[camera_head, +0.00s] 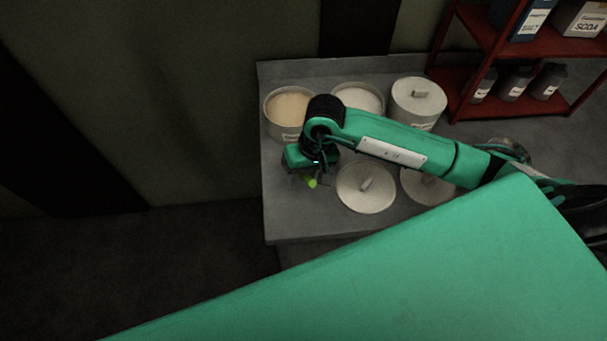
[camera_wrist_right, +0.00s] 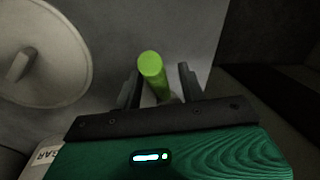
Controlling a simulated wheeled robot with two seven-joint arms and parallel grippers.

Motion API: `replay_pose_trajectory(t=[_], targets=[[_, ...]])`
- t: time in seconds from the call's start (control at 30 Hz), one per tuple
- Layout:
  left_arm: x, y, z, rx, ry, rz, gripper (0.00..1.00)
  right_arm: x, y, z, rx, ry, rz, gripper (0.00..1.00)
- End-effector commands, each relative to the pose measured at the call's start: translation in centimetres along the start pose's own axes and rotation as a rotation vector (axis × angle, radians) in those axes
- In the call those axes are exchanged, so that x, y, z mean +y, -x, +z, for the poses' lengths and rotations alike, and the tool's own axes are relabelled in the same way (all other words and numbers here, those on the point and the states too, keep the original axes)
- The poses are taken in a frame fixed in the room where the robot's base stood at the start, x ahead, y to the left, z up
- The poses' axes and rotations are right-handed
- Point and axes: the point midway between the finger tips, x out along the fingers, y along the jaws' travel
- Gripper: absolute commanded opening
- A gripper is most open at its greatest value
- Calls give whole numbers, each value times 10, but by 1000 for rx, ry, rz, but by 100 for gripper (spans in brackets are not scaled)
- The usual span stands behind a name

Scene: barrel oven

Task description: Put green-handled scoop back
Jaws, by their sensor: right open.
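The scoop's bright green handle (camera_head: 312,183) shows just beside my right gripper (camera_head: 316,178) in the head view, over the left part of the grey counter (camera_head: 290,222). In the right wrist view the green handle (camera_wrist_right: 152,72) stands up between the two dark fingers of my right gripper (camera_wrist_right: 158,85). The fingers are open, with a gap to the handle on each side. The rest of the scoop is mostly hidden below the handle. My left gripper is not in view.
An open pot of tan contents (camera_head: 289,106), an open pot of white contents (camera_head: 359,97) and a lidded pot (camera_head: 419,98) stand at the counter's back. Round lids (camera_head: 365,188) lie in front. A red shelf (camera_head: 470,78) stands at the right.

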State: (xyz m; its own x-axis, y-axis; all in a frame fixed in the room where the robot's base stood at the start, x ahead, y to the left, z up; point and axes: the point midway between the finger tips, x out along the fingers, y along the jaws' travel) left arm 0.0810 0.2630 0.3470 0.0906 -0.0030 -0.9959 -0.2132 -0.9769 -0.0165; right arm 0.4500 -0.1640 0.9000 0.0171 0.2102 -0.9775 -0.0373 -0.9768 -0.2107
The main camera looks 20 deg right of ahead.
Motion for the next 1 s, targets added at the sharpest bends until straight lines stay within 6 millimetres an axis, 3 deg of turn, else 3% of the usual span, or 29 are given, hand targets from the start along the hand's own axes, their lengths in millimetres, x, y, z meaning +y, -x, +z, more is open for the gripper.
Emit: replay_pose_trajectory(t=[0.1, 0.17, 0.5, 0.7, 1.0], targets=[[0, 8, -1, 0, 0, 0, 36, -1, 6, 0, -1, 0, 0, 41], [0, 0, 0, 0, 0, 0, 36, 0, 11, -2, 5, 1, 0, 41], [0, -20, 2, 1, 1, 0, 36, 0, 78, -1, 7, 2, 1, 41], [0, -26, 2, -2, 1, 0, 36, 0, 108, -1, 4, 0, 0, 41], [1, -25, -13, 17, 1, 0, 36, 0, 123, 0, -1, 0, 0, 41]])
